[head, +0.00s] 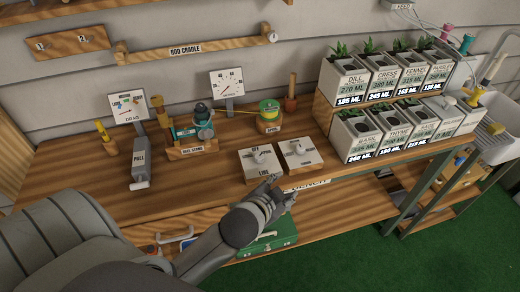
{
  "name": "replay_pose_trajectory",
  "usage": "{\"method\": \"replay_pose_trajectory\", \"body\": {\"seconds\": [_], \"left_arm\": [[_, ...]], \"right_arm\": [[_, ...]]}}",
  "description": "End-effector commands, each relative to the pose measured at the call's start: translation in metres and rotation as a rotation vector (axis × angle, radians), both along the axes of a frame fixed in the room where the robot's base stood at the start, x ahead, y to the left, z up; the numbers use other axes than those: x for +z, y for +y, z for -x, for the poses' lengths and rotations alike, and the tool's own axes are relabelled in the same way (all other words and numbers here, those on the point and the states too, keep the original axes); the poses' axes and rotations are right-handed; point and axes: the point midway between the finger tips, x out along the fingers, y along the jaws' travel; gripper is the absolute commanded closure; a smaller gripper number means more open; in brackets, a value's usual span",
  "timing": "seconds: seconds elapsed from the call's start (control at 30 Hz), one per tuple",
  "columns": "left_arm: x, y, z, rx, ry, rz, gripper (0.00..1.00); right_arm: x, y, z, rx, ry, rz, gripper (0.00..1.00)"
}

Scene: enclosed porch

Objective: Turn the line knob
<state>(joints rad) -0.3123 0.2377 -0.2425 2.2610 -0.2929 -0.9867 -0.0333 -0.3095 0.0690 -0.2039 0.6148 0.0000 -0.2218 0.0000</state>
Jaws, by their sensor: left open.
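My left gripper (281,188) is open and empty, just in front of the line plate at the bench's front edge. It looks apart from the knob. The fingers are small and dark here, and nothing shows between them. My right gripper is not in view.
A reel stand (192,150), a grey box marked PULL (140,158) and a round yellow-green spool (269,117) stand behind and left. Herb pots (357,138) fill the right, beside a sink (500,120). A green case (270,238) sits on the lower shelf. The bench left of the line plate is clear.

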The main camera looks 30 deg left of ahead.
Motion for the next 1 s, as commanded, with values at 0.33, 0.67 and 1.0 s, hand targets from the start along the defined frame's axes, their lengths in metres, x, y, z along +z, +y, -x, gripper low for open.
{"method": "replay_pose_trajectory", "body": {"seconds": [0.33, 0.67, 1.0], "left_arm": [[0.182, -0.075, -0.097, -0.411, -0.778, -0.432, 0.54], [0.240, -0.190, -0.066, -1.070, -1.359, -0.999, 0.54], [0.138, -0.161, -0.053, -2.003, -1.349, -1.592, 0.54]], "right_arm": [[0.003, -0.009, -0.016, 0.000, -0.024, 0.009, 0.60], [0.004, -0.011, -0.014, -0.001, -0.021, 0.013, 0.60], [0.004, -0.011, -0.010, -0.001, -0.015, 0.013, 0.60]]}}
